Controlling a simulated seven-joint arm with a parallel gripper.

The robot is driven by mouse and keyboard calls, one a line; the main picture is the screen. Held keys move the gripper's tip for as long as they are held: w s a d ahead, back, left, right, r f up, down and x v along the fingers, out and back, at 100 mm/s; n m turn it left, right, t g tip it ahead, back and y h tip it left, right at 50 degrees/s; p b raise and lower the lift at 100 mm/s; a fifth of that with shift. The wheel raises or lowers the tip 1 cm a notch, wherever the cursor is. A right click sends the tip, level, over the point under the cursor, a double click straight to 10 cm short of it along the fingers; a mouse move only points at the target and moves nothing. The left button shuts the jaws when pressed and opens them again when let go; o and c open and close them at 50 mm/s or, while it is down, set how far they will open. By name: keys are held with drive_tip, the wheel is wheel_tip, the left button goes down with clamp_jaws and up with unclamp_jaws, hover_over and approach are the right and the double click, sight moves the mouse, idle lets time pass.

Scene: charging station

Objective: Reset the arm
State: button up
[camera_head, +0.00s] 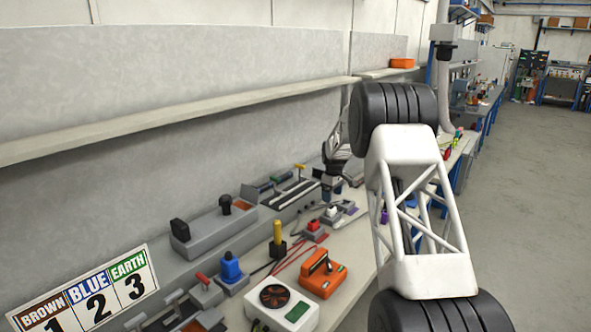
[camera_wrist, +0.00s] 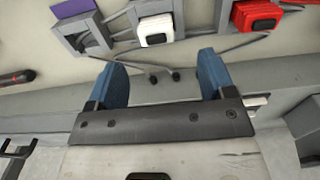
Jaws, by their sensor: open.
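My gripper (camera_wrist: 163,68) shows in the wrist view with its two blue fingers wide apart and nothing between them. It is above the grey edge of the bench. A white plug (camera_wrist: 156,30) in a grey holder lies beyond the fingers, and a red plug (camera_wrist: 256,17) lies to its right. Neither plug touches the fingers as far as I can see. In the head view my white lattice arm link (camera_head: 430,276) crosses the right side. The gripper's fingers cannot be made out clearly there.
The bench holds an orange device (camera_head: 321,276), a white box with a round black fan (camera_head: 283,306), a blue plug (camera_head: 231,268) and a yellow-handled piece (camera_head: 277,238). A numbered cable sign (camera_head: 95,290) stands at left. A long shelf (camera_head: 170,117) runs above. The floor (camera_head: 535,200) at right is clear.

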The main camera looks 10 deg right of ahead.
drive_tip(key=s+a+r+m, duration=0.2)
drive_tip(key=s+r, duration=0.6)
drive_tip(key=s, duration=0.3)
drive_tip(key=s+a+r+m+t, duration=0.1)
drive_tip(key=s+a+r, duration=0.1)
drive_tip(key=s+r, duration=0.8)
drive_tip(key=s+a+r+m, duration=0.2)
drive_tip(key=s+r, duration=0.4)
drive_tip(key=s, duration=0.7)
drive_tip(key=s+a+f+m, duration=0.1)
drive_tip(key=s+f+m, duration=0.1)
drive_tip(key=s, duration=1.8)
drive_tip(key=s+a+f+m+t, duration=0.1)
drive_tip(key=s+f+m, duration=0.1)
drive_tip(key=s, duration=1.8)
drive_tip(key=shift+a+t, duration=0.3)
drive_tip(key=shift+a, duration=0.05)
